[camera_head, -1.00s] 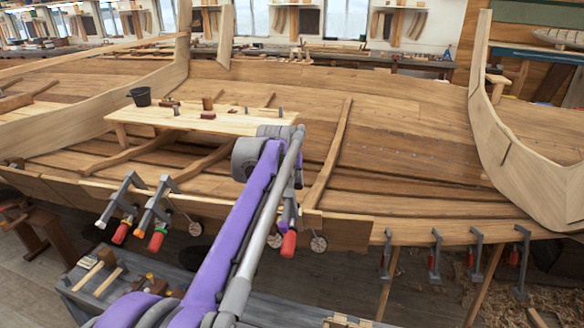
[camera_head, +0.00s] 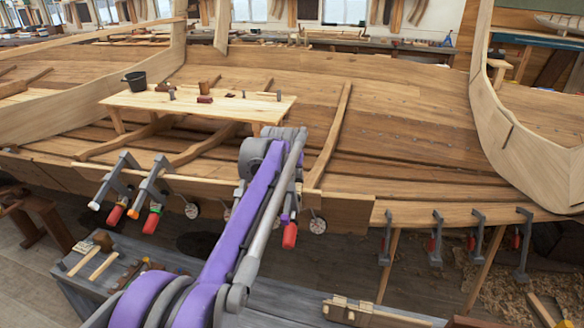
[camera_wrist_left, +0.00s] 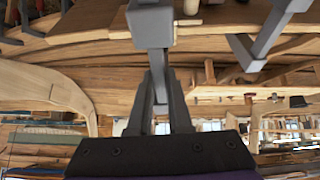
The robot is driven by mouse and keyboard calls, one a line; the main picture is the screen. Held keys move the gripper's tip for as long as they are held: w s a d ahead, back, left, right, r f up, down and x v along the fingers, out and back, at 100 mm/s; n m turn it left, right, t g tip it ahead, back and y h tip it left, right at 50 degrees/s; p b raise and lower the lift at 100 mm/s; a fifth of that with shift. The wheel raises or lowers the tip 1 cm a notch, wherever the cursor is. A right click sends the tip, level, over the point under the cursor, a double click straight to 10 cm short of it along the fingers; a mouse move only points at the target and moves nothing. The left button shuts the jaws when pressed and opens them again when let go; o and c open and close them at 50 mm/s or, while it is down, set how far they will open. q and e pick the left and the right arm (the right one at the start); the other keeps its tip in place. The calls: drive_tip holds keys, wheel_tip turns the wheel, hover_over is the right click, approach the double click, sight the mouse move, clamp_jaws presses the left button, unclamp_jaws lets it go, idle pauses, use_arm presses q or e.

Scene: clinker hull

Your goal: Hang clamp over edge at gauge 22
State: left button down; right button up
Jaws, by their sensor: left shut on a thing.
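My left gripper, in the left wrist view (camera_wrist_left: 160,78), is shut on a grey clamp (camera_wrist_left: 150,25). In the head view my purple arm hides that gripper and most of the clamp. The clamp's red handle (camera_head: 289,235) shows just right of the arm, in front of the hull's near plank edge (camera_head: 345,205). I cannot tell whether the clamp touches the edge. Round gauges hang below the edge, one right of the handle (camera_head: 318,225) and one to the left (camera_head: 192,210). Their numbers are too small to read. My right gripper is out of view.
Two clamps (camera_head: 115,188) (camera_head: 150,192) with red handles sit on the edge at left. Several more clamps (camera_head: 435,238) hang along the edge at right. A grey bench (camera_head: 85,275) holds mallets below.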

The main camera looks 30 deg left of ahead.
sight(297, 184)
use_arm(q)
drive_tip(key=shift+w+f+b, duration=0.2)
drive_tip(key=shift+f+b, duration=0.25)
drive_tip(key=shift+f, duration=0.55)
drive_tip(key=shift+w+a+f+b, duration=0.15)
drive_tip(key=shift+w+f, duration=0.1)
drive_tip(key=shift+f, duration=0.3)
drive_tip(key=shift+w+d+f+b, duration=0.1)
drive_tip(key=shift+w+f+b, duration=0.1)
drive_tip(key=shift+f, duration=0.3)
drive_tip(key=shift+w+a+f, duration=0.1)
drive_tip(key=shift+w+f, duration=0.15)
drive_tip(key=shift+f, duration=0.5)
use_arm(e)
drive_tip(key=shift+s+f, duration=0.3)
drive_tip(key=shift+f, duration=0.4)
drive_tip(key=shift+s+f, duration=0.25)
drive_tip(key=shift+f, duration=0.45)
use_arm(q)
drive_tip(key=shift+w+f, duration=0.15)
drive_tip(key=shift+f, duration=0.2)
drive_tip(key=shift+s, duration=0.2)
drive_tip(key=c, duration=0.8)
unclamp_jaws()
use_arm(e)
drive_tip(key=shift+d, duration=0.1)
use_arm(q)
drive_tip(key=shift+o, duration=0.2)
drive_tip(key=shift+f, duration=0.1)
